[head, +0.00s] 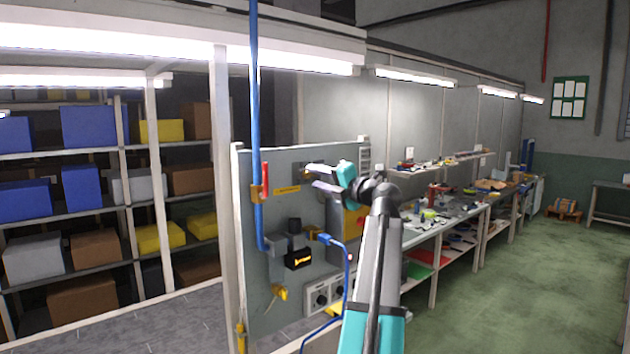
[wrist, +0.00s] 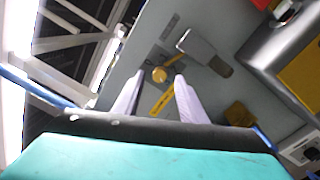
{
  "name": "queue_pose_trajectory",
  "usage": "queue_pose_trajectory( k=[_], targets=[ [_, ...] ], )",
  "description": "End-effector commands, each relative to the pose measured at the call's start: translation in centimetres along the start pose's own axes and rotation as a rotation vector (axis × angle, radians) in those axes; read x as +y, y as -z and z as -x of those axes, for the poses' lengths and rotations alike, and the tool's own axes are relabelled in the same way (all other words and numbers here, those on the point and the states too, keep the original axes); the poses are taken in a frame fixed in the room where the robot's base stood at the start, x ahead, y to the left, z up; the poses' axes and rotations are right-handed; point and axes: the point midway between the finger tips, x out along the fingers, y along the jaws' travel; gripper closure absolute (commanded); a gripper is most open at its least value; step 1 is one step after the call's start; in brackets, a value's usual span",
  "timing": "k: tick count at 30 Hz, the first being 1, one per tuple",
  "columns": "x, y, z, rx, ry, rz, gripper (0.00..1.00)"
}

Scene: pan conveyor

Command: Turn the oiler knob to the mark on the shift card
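My gripper (head: 312,176) is in front of the upper part of a grey panel (head: 262,300), its two pale fingers apart. In the wrist view, my gripper (wrist: 160,82) is open, and a small round brass-yellow knob (wrist: 159,74) shows in the gap near the fingertips. I cannot tell how near the fingers are to it in depth, and no contact is visible. Whether this is the oiler knob is not clear. A yellow label strip (wrist: 162,101) lies below it in the picture. No readable shift card or mark shows.
A grey block (wrist: 197,46) stands near the knob. A cluttered workbench (head: 455,222) runs right; the green floor is open.

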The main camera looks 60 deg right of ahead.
Motion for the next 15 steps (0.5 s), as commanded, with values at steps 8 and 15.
queue_pose_trajectory(
  k=[8,15],
  targets=[
    [-0.3,0.2,4.5,-0.003,0.000,0.001,0.62],
    [-0.3,0.1,8.3,-0.004,0.000,0.002,0.62]
  ],
)
